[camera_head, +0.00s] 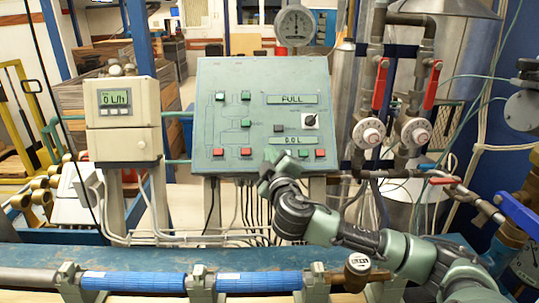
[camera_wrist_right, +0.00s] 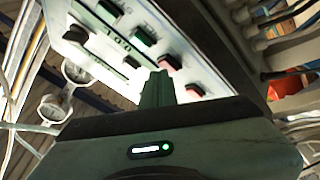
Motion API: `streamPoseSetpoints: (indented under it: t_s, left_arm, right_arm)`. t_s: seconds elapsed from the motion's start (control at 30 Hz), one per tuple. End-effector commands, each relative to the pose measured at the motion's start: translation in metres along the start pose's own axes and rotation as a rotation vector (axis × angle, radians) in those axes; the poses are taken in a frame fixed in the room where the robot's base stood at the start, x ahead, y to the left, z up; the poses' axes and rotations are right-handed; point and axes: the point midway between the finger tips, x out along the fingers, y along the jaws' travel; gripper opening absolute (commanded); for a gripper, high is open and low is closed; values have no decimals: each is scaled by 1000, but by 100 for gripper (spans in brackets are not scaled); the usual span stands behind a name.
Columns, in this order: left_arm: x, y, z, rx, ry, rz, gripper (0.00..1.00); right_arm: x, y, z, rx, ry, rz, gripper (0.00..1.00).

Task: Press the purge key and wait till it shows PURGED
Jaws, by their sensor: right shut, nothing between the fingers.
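The grey-green control panel (camera_head: 262,80) stands in the middle of the head view, with several green and red keys. Its upper display (camera_head: 292,99) reads FULL and its lower display (camera_head: 290,140) reads 0.0 L. I cannot read key labels, so I cannot tell which is the purge key. My right gripper (camera_head: 270,163) is shut and empty at the panel's lower edge, between a red key (camera_head: 246,152) and the keys at lower right. In the wrist view its closed fingers (camera_wrist_right: 157,88) point at the panel face near red keys (camera_wrist_right: 170,62); contact cannot be told. My left gripper is not in view.
A black rotary knob (camera_head: 309,121) sits on the panel's right side. A flow meter box (camera_head: 122,115) reading 0 L/h stands left. Pipes with red-handled valves (camera_head: 431,85) stand right. Blue-sleeved pipes (camera_head: 135,281) run along the front bench.

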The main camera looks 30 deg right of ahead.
Motion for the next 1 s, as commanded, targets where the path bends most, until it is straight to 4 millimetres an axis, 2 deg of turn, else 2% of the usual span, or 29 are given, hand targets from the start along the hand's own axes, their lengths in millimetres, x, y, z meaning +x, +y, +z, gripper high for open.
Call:
streamPoseSetpoints:
  t_s: [0.6, 1.0]
  left_arm:
    - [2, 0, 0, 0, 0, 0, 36]
    - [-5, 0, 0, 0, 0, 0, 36]
  right_arm:
    - [2, -2, 2, -1, -2, -1, 0]
    - [-9, 6, -6, 0, -2, -1, 0]
